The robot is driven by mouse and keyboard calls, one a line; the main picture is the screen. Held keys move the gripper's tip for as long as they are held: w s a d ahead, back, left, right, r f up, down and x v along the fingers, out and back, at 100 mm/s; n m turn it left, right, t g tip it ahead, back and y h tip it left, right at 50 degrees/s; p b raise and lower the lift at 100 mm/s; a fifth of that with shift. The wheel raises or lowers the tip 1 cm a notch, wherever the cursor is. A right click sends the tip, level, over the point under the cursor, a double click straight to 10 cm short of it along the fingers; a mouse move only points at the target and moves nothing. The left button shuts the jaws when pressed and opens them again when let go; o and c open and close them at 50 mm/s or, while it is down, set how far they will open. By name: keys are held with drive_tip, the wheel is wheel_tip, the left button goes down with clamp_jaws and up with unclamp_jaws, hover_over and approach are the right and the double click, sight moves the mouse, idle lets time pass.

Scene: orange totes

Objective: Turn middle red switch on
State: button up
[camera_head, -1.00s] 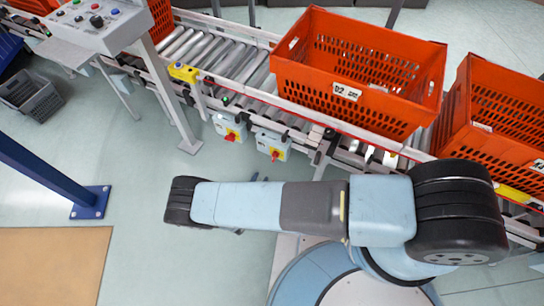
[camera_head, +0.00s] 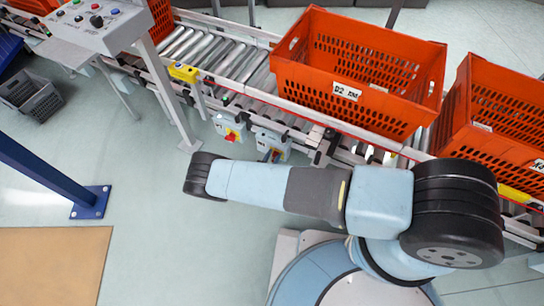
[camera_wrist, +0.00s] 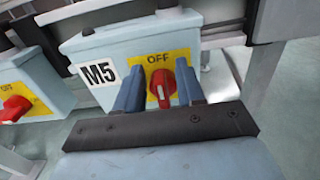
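The middle red switch (camera_wrist: 162,87) is a red knob on a yellow plate marked OFF, on a light grey box (camera_wrist: 120,45) labelled M5. In the head view its box (camera_head: 271,143) hangs under the conveyor, partly covered by my arm. In the wrist view my gripper (camera_wrist: 159,80) is open, with one blue finger left of the knob and one right of it. Gaps show beside the knob; whether a finger touches it I cannot tell. The gripper is hidden in the head view. A left red switch (camera_wrist: 14,108) on its own box also shows in the head view (camera_head: 233,135).
The roller conveyor (camera_head: 247,68) runs above the switch boxes and carries orange totes (camera_head: 345,100). A control panel (camera_head: 95,22) stands at upper left. A blue post (camera_head: 48,178) stands at left. The floor (camera_head: 150,215) left of my arm is clear.

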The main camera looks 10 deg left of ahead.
drive_tip(key=shift+w, duration=0.1)
drive_tip(key=shift+c, duration=0.4)
drive_tip(key=c, duration=0.6)
drive_tip(key=shift+a, duration=0.35)
drive_tip(key=shift+d+m, duration=0.3)
drive_tip(key=m, duration=0.2)
drive_tip(key=shift+d+m, duration=0.3)
drive_tip(key=m, duration=0.4)
drive_tip(key=d+m, duration=0.1)
drive_tip(key=m, duration=0.1)
drive_tip(key=shift+s+f, duration=0.25)
drive_tip(key=shift+f, duration=0.15)
drive_tip(key=m, duration=0.4)
drive_tip(key=f+m, duration=0.1)
drive_tip(key=m, duration=0.1)
drive_tip(key=shift+d, duration=0.35)
clamp_jaws()
drive_tip(key=shift+s+a+f+m, duration=0.1)
drive_tip(key=shift+f+m, duration=0.05)
drive_tip(key=shift+m, duration=0.5)
drive_tip(key=shift+a+f+m, duration=0.1)
drive_tip(key=shift+m, duration=0.55)
